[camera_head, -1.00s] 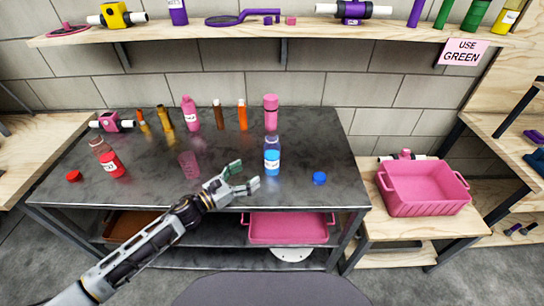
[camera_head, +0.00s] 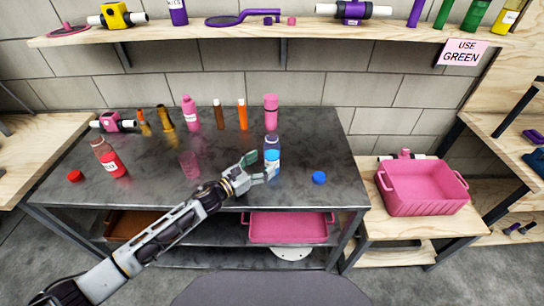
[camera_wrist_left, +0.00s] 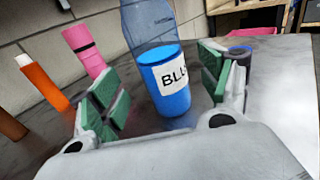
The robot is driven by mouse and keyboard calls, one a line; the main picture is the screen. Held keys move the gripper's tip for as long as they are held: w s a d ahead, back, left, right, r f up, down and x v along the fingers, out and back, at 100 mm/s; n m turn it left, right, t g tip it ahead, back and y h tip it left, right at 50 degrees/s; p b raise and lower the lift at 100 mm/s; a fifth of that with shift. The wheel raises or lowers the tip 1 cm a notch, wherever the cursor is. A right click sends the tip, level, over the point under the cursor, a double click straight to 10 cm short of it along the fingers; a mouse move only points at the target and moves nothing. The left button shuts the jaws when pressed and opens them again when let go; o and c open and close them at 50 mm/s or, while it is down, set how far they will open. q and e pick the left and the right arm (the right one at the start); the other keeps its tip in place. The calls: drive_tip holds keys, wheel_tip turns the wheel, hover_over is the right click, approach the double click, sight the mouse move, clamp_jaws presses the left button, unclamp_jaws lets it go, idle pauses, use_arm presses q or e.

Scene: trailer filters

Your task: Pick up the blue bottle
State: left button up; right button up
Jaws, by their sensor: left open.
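The blue bottle (camera_head: 272,158) stands upright on the dark metal table (camera_head: 225,188). It is clear on top with blue contents and a white label; in the left wrist view the bottle (camera_wrist_left: 172,95) shows part of the lettering "BLU". My left gripper (camera_head: 260,167) is at the bottle's near left side in the head view. In the left wrist view the open green-padded fingers (camera_wrist_left: 160,88) stand on both sides of the bottle, with gaps between pads and bottle. The right gripper is not in view.
A blue cap (camera_head: 319,178) lies right of the bottle. A pink crate (camera_head: 424,190) sits on the right bench.

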sight(272, 157)
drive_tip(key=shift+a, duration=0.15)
use_arm(q)
drive_tip(key=shift+w+d+r, duration=0.15)
drive_tip(key=shift+w+d, duration=0.2)
drive_tip(key=shift+d, duration=0.1)
drive_tip(key=shift+p+x, duration=0.3)
drive_tip(key=shift+x, duration=1.65)
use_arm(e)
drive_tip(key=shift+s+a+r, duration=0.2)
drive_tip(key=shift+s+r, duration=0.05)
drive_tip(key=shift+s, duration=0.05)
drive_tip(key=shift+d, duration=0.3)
